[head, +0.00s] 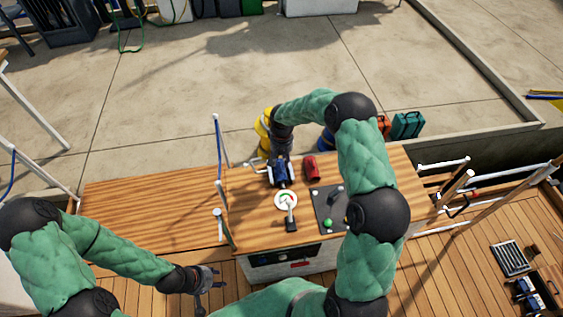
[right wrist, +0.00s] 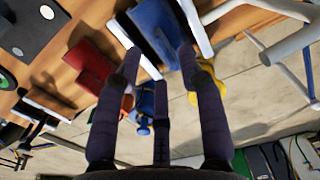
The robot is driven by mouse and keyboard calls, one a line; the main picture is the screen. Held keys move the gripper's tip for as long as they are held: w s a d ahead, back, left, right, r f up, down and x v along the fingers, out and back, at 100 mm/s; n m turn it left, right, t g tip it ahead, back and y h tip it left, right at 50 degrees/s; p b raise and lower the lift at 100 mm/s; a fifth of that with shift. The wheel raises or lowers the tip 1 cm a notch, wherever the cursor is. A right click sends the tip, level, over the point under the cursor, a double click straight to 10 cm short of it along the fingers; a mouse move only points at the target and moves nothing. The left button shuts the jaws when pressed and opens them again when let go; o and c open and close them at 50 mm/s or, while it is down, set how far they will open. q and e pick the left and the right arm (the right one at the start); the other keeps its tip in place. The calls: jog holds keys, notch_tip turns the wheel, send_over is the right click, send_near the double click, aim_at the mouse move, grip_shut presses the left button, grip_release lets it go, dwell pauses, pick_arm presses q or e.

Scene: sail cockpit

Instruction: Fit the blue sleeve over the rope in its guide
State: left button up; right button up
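A blue piece (right wrist: 158,32), which looks like the sleeve, lies at the wooden cockpit top's edge in the right wrist view. In the head view a dark blue shape (head: 279,170) shows under my right gripper (head: 281,158). In the right wrist view the fingers of my right gripper (right wrist: 160,55) stand apart, with the blue piece just beyond and between their tips; I see no clear grip. My left gripper (head: 208,281) hangs low over the deck, away from the cockpit top, and looks empty; its finger opening is too small to judge. I cannot make out the rope or its guide.
A red block (head: 312,167) stands right of the blue shape; it also shows in the right wrist view (right wrist: 90,65). A white round dial with a lever (head: 286,200) and a dark panel (head: 329,208) sit nearer. White rails and posts (head: 218,140) edge the cockpit.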

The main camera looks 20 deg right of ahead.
notch_tip(320, 180, up, 9)
jog(key=p, duration=0.2)
jog(key=shift+f, duration=0.15)
dwell(1.1)
